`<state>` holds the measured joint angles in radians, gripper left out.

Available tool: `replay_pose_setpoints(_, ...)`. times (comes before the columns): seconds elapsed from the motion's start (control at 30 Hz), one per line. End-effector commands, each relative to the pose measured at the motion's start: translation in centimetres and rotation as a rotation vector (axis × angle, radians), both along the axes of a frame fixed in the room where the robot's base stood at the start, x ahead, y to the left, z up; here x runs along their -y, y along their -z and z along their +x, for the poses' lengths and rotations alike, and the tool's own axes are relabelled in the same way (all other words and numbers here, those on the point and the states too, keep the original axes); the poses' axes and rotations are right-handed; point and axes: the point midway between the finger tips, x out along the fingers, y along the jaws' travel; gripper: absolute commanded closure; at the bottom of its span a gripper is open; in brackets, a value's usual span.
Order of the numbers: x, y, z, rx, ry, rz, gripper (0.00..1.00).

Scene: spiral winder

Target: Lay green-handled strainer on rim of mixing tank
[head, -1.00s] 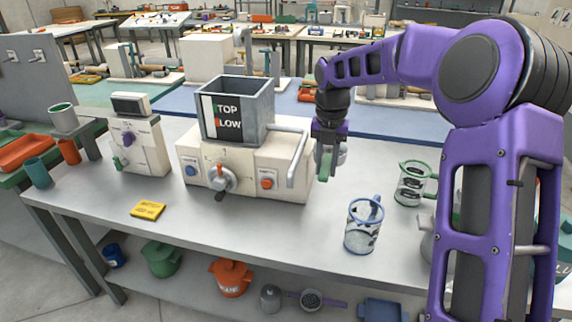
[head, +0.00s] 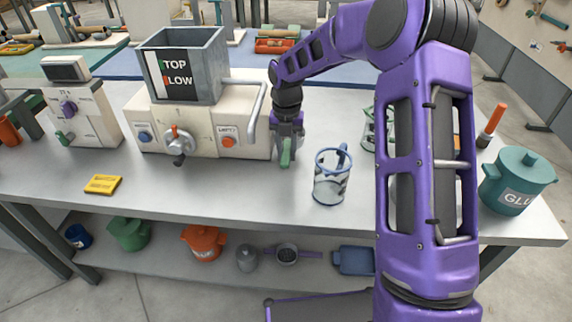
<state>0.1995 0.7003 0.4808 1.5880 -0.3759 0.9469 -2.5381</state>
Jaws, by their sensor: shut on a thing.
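My gripper (head: 286,140) points down just right of the cream machine, over the grey table. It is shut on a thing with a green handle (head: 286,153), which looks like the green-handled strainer. The handle hangs below the fingers; the strainer's bowl is mostly hidden behind the gripper. An open-topped grey square tank (head: 183,65), likely the mixing tank, sits on top of the cream machine (head: 200,128), up and left of my gripper. Its rim looks clear.
A bent grey pipe (head: 256,110) stands between the tank and my gripper. A clear jug with a blue rim (head: 332,178) is to the right, and a teal glue pot (head: 517,180) farther right. A purple-handled strainer (head: 287,254) lies on the lower shelf.

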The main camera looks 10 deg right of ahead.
Motion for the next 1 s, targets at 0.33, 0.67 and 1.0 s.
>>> replay_pose_setpoints(0.33, -0.1, 4.4, 0.0, -0.001, -0.002, 0.001, 1.00)
replay_pose_setpoints(0.67, 0.0, 4.6, 0.0, 0.000, -0.001, 0.001, 1.00)
replay_pose_setpoints(1.0, 0.0, 4.8, 0.0, 0.000, -0.001, 0.001, 0.41)
